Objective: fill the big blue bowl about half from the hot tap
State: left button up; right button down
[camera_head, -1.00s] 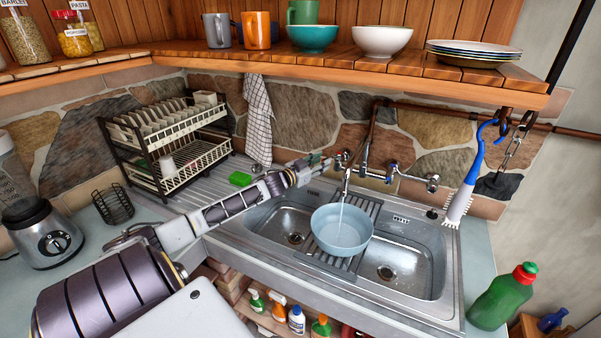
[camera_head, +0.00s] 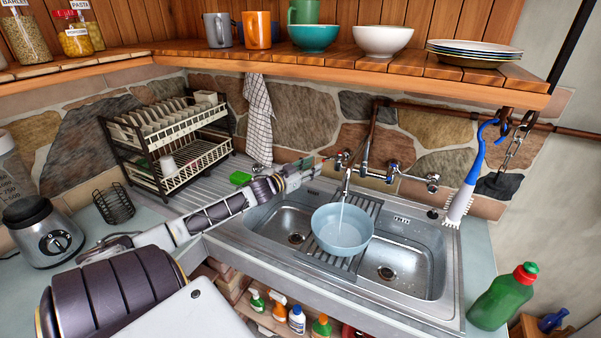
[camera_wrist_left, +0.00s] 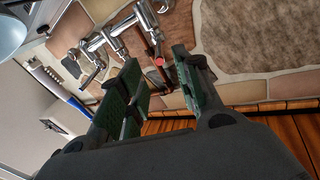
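The big blue bowl (camera_head: 330,248) stands upright on the ribbed drainer between the two sink basins. A thin stream of water runs from the tap spout (camera_head: 346,186) into it, and water shows inside; its exact level is hard to judge. The hot tap (camera_head: 340,160) is the left handle on the wall mixer. My left gripper (camera_head: 318,165) is just left of that handle, apart from it. In the left wrist view its fingers (camera_wrist_left: 156,75) are spread and empty, with a red-marked tap end (camera_wrist_left: 159,61) beyond the gap. My right gripper is out of view.
The sink (camera_head: 425,225) has a basin on each side of the bowl. A green sponge (camera_head: 240,178) and a dish rack (camera_head: 165,150) are left. A brush (camera_head: 465,190) hangs right, above a green bottle (camera_head: 502,297). A wooden shelf (camera_head: 350,72) overhangs the taps.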

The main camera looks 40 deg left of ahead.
pick_arm(q)
jog(key=shift+s+a, duration=0.2)
jog(key=shift+s, duration=2.2)
dwell(5.6)
